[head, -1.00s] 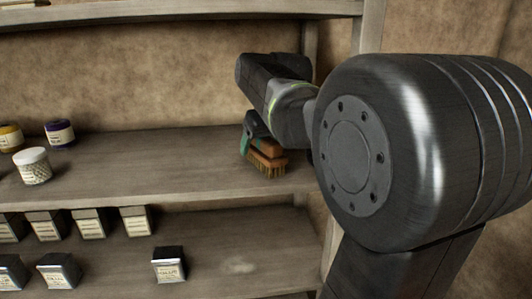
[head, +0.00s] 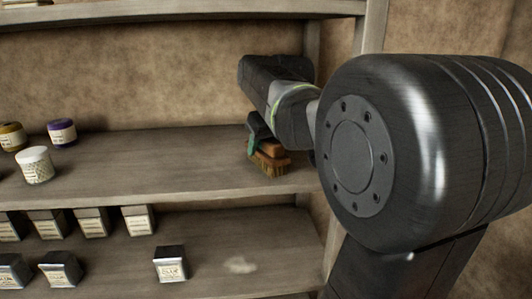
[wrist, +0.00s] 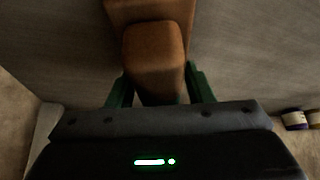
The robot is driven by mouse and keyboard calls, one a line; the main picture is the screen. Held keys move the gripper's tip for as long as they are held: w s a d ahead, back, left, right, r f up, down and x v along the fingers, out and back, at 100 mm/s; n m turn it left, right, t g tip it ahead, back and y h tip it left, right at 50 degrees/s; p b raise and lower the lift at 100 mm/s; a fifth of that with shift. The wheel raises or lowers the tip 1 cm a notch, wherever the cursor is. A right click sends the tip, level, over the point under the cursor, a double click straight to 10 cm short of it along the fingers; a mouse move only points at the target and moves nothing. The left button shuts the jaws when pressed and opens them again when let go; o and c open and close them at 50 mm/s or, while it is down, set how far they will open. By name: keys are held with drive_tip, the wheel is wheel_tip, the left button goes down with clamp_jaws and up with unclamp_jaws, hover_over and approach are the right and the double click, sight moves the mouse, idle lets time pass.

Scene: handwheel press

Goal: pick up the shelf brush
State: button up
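The shelf brush (head: 270,162) has a brown wooden body and tan bristles. It stands bristles down at the right end of the middle shelf. In the wrist view its orange-brown wooden grip (wrist: 153,55) fills the upper middle. My gripper (wrist: 158,80) has green fingers, one on each side of the grip and close against it, so it looks shut on the brush. In the head view my gripper (head: 257,138) reaches the brush from above, and its far finger is hidden. The brush appears to rest on the shelf.
The middle shelf (head: 160,165) is bare left of the brush. A white-lidded jar (head: 35,165) and a purple-lidded jar (head: 62,132) stand at its left. A shelf post (head: 312,45) is close at the right. Several small tins stand on the shelf below.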

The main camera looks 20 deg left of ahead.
drive_tip(key=c, duration=0.3)
drive_tip(key=shift+c, duration=0.2)
